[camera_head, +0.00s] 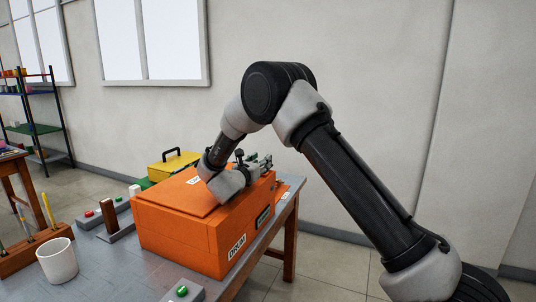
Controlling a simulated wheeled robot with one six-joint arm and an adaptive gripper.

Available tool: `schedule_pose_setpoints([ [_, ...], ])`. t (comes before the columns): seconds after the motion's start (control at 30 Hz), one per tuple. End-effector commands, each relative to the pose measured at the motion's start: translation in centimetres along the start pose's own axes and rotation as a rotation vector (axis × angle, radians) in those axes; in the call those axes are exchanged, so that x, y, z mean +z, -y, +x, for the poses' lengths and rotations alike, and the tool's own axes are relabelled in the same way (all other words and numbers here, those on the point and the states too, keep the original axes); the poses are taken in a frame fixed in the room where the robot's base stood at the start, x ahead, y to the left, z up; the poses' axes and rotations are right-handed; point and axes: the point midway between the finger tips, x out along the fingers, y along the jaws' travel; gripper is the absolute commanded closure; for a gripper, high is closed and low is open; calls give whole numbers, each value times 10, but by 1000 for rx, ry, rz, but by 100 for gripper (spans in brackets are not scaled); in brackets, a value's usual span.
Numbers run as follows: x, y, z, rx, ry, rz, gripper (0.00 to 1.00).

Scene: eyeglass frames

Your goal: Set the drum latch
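An orange box (175,228) with a "DRUM" label (236,248) sits on the grey table. Its lid (165,192) looks closed, with another small white label partly hidden behind my arm. A small dark green panel (263,217) is on its right side face. My gripper (262,163) is over the right part of the box top, pointing toward the far right edge. The fingers are small and partly hidden by my wrist, so I cannot tell their opening or whether they touch anything. I cannot make out the drum latch clearly.
A white mug (57,261), a wooden holder with pencils (30,252) and a red-button box (90,217) stand left of the orange box. A green-button box (183,292) is at the front. A yellow toolbox (170,168) is behind. The table's right edge (285,215) is close.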

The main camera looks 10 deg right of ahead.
Motion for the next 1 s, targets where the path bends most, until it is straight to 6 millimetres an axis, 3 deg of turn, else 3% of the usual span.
schedule_pose_setpoints([
  [0.43,-1,2,65,-8,2,7,61],
  [0.83,0,2,77,-5,2,5,61],
  [1.0,0,2,76,-5,2,5,90],
])
